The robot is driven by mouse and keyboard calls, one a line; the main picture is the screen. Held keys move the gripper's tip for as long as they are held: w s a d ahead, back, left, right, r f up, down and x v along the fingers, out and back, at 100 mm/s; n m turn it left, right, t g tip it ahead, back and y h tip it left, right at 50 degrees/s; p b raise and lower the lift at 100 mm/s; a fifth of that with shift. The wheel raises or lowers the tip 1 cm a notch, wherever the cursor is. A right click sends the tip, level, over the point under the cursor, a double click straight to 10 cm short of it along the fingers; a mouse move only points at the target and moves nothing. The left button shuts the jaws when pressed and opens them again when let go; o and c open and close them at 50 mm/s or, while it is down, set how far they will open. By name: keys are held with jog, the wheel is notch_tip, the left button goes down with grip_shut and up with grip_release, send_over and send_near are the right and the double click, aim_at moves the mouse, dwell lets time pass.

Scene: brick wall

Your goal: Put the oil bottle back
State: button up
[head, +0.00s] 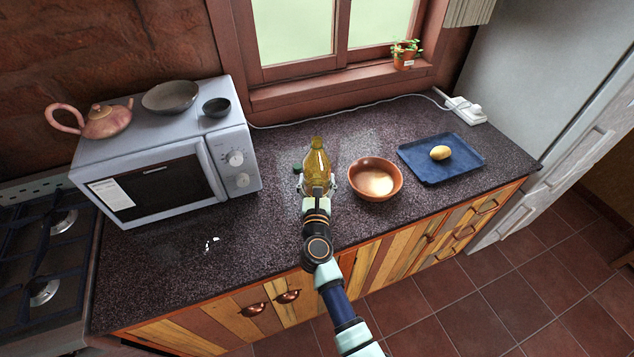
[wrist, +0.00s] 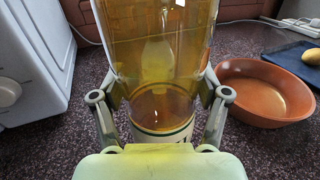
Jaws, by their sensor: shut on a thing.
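The oil bottle (head: 318,160) is amber and see-through, and stands out above my gripper on the dark speckled countertop, between the microwave and a brown bowl. My gripper (head: 318,188) is at its lower part, with the arm reaching in from the front. In the wrist view the bottle (wrist: 160,60) fills the middle, upright between the two fingers. My gripper (wrist: 160,100) is shut on it, one finger on each side. Whether the bottle's base touches the counter cannot be told.
The brown bowl (head: 375,188) is close to the right of the bottle. A blue tray (head: 465,168) with a yellow potato-like item (head: 440,153) lies farther right. The microwave (head: 160,165) stands to the left. A small dark green object (head: 297,169) is beside the bottle. The front-left counter is mostly clear.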

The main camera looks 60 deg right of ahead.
jog(key=shift+f, duration=0.15)
jog(key=o, duration=1.7)
jog(key=shift+r, duration=0.2)
jog(key=shift+a+p, duration=0.2)
jog(key=shift+p, duration=0.1)
jog(key=p+v, duration=0.1)
jog(key=v, duration=1)
jog(key=shift+s+a+p, duration=0.25)
jog(key=shift+p, duration=0.15)
jog(key=shift+w+r, duration=0.1)
